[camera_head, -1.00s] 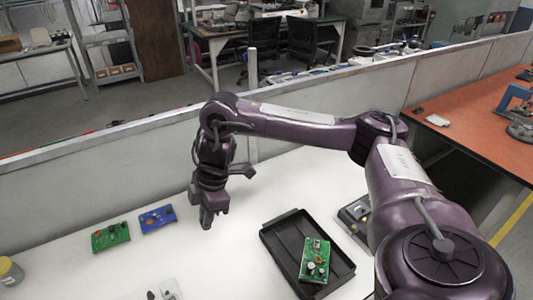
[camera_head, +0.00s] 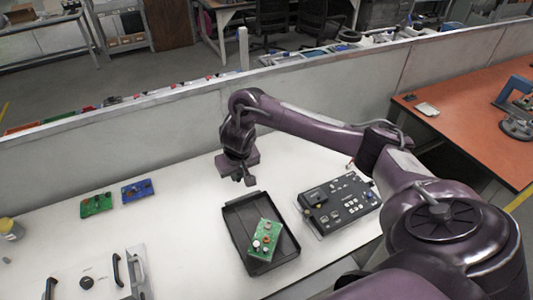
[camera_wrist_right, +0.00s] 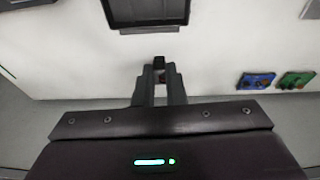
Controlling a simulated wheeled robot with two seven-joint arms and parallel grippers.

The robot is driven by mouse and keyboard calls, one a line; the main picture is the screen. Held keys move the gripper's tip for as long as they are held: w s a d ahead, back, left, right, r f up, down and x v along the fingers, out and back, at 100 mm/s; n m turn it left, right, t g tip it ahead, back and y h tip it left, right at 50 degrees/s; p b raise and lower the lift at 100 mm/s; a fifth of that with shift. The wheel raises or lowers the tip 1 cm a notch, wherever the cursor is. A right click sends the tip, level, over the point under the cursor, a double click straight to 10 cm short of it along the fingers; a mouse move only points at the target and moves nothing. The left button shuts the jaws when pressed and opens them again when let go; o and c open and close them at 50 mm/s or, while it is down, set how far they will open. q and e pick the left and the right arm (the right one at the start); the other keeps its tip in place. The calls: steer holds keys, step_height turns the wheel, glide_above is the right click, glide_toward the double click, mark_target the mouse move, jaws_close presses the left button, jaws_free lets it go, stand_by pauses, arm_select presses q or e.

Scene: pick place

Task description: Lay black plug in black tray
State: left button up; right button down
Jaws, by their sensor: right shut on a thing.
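The black tray (camera_head: 240,218) lies on the white table with a green circuit board (camera_head: 264,240) inside it. My right gripper (camera_head: 249,181) hangs above the table just beyond the tray's far edge. In the right wrist view, my right gripper (camera_wrist_right: 160,68) is shut on a small black piece, which I take for the black plug (camera_wrist_right: 159,61); the fingers hide most of it. The tray's near wall (camera_wrist_right: 149,29) shows at the top of that view, apart from the fingertips. My left gripper is not in view.
A black control box (camera_head: 340,204) stands right of the tray. Green (camera_head: 96,205) and blue (camera_head: 137,190) boards lie at the left. A white panel with black handles (camera_head: 88,268) is at the front left. The table between is clear; a grey partition (camera_head: 130,150) runs behind.

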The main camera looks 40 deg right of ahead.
step_height(320, 180, down, 15)
steer(key=b, duration=1)
steer(key=shift+r, duration=0.2)
step_height(320, 180, down, 5)
steer(key=shift+f+b, duration=0.1)
steer(key=shift+b, duration=0.7)
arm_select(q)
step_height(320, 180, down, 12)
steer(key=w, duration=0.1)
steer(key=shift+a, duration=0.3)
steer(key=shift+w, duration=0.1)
arm_select(e)
steer(key=shift+f, duration=0.1)
steer(key=c, duration=1.5)
jaws_free()
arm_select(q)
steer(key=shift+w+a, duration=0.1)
